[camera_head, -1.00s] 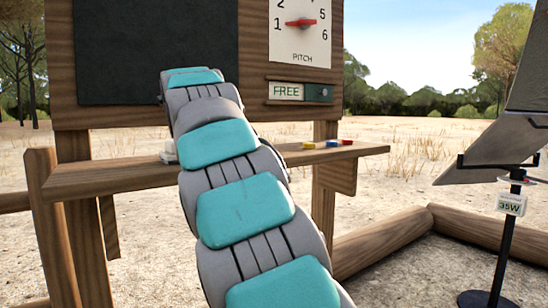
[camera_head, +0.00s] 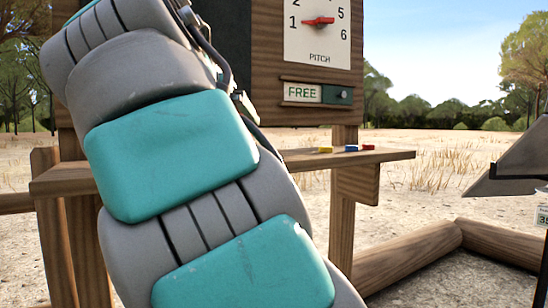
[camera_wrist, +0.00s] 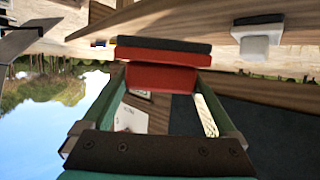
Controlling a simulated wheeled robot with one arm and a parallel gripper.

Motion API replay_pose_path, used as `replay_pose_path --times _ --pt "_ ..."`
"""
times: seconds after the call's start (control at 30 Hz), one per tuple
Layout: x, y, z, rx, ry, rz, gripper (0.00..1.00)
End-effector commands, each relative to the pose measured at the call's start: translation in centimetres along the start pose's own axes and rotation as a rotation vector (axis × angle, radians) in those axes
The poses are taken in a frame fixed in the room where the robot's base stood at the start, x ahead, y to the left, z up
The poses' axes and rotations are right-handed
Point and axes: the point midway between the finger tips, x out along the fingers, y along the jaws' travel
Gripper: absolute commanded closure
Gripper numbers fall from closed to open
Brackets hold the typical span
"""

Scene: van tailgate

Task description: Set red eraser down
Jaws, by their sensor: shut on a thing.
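The red eraser (camera_wrist: 162,76), a red block with a dark grey pad, is in the wrist view between the two fingers of my gripper (camera_wrist: 162,82). My gripper is shut on it. The wrist view is upside down, and the eraser appears against the wooden board and its ledge; I cannot tell how far it is from the ledge. The wooden ledge (camera_head: 300,160) runs below the board in the head view. There my arm hides the ledge's middle, and neither the gripper nor the eraser shows.
A white block with a dark face (camera_wrist: 257,42) is by the ledge in the wrist view. Yellow (camera_head: 325,150), blue (camera_head: 351,148) and red (camera_head: 367,147) pieces lie on the ledge's right part. Above are a FREE sign (camera_head: 303,93) and a pitch dial (camera_head: 317,30). Logs (camera_head: 410,255) lie on the ground.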

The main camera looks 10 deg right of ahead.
Motion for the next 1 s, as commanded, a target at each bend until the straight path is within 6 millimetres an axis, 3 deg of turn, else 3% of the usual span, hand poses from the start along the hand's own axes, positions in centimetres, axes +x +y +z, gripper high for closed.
replay_pose_path --times 0.17,1.0 --pt "1.2 -0.4 -0.3 0.009 -0.004 0.012 0.61" --pt "12.3 -6.4 -4.0 0.007 -0.004 0.009 0.61"
